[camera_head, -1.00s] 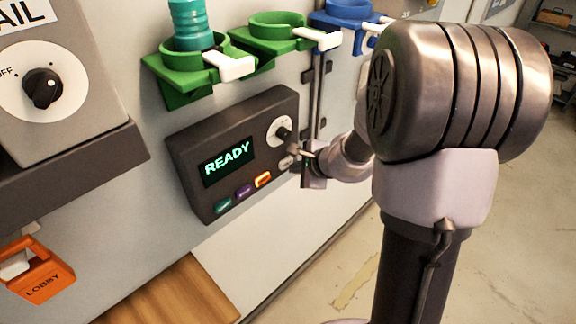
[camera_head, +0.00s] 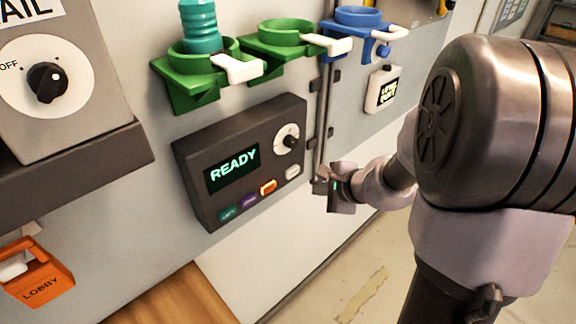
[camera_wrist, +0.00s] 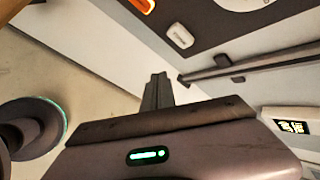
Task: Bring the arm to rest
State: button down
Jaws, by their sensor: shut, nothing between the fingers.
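My gripper (camera_head: 322,184) is at the right of the dark control panel (camera_head: 240,160) in the head view, just off its lower right corner and apart from its buttons. In the wrist view my gripper (camera_wrist: 157,88) shows its two fingers together with nothing between them. The panel's display reads READY in green. Its dial (camera_head: 287,139) and a white button (camera_head: 292,172) are both uncovered. My arm fills the right side of the head view.
Two green holders (camera_head: 196,64) and a blue holder (camera_head: 358,18) stick out from the wall above the panel; a teal cylinder (camera_head: 199,26) stands in the left one. An orange LOBBY box (camera_head: 38,276) hangs at lower left. A thin vertical rail (camera_head: 323,130) runs close to my gripper.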

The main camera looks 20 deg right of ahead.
jog(key=s+a+n+g+y+b, duration=0.1)
jog(key=s+a+n+y+b, duration=0.1)
jog(key=s+a+n+b, duration=0.5)
jog(key=s+a+n+g+y+b, duration=0.1)
jog(key=s+a+n+b, duration=0.2)
jog(key=a, duration=0.8)
jog(key=s+f+n+g+h+b, duration=0.1)
jog(key=s+n+b, duration=0.4)
jog(key=s, duration=0.5)
notch_tip(320, 180, down, 2)
jog(key=n+h, duration=0.1)
jog(key=n, duration=0.1)
jog(key=shift+s+a+f+n, duration=0.2)
jog(key=shift+a+n, duration=0.1)
jog(key=shift+a, duration=0.1)
